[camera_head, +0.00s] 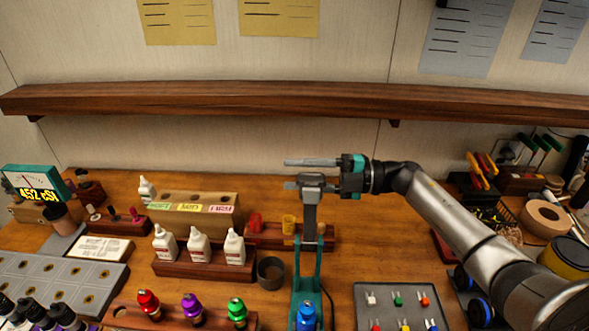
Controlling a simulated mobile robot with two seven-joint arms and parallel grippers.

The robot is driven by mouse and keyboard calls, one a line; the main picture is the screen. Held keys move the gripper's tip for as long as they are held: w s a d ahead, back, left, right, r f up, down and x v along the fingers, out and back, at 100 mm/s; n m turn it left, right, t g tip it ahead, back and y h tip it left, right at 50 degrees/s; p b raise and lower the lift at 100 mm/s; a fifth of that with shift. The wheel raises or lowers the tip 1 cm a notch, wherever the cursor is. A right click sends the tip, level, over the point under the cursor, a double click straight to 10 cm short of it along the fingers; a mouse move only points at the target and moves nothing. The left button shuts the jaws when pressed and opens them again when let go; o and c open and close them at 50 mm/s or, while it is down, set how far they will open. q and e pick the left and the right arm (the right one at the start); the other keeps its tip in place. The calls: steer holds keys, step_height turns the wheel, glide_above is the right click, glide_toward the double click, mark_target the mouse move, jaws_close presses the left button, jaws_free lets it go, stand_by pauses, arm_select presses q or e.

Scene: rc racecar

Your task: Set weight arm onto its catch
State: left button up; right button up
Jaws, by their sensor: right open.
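A teal stand (307,268) stands at the middle front of the workbench. A grey upright bar with a block-shaped head, which looks like the weight arm (311,210), rises from it. I cannot make out the catch. My right gripper (290,174) reaches in from the right at the height of the head, its fingers pointing left. The fingers are spread apart, one above the other in the picture. The lower finger overlaps the head; I cannot tell whether they touch. A blue-capped part (306,316) shows low at the front of the stand. My left gripper is out of view.
White bottles in a wooden rack (202,267) and a dark round cup (271,272) stand left of the stand. A grey tray (372,291) with small coloured parts lies to the right. A wooden shelf (290,99) spans the wall behind.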

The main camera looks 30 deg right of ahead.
steer(key=shift+w+a, duration=0.25)
steer(key=shift+a, duration=0.15)
jaws_close()
steer(key=shift+r, duration=0.15)
stand_by(1.1)
